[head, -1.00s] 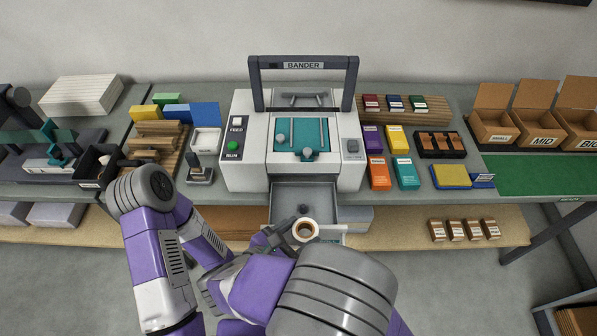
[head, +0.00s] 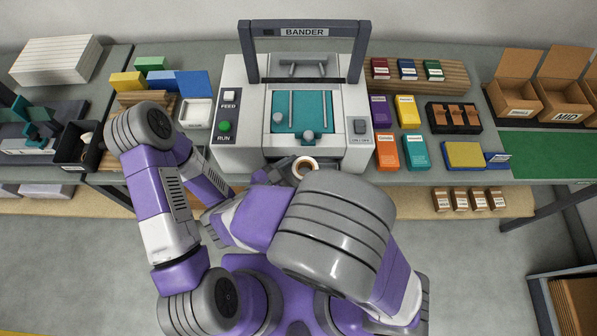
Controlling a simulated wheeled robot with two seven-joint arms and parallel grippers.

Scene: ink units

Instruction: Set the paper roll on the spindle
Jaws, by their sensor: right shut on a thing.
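The paper roll (head: 297,167), a small cream ring with a brown core, is at the front of the bander (head: 233,78), below its teal plate. My right gripper (head: 280,174) is shut on the roll from its left side; my own right arm covers much of that gripper. The spindle is hidden, so I cannot tell whether the roll is around it or above it. Only a little of the grey open drawer (head: 271,164) shows. My left arm is bent at the left, and its gripper is hidden from view.
Colored boxes (head: 387,151) and a dark tray of brown blocks (head: 453,117) stand right of the bander. Open cartons (head: 514,96) are at the far right. A black bin (head: 77,150) and wooden pieces (head: 134,103) are at the left. My arms crowd the front.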

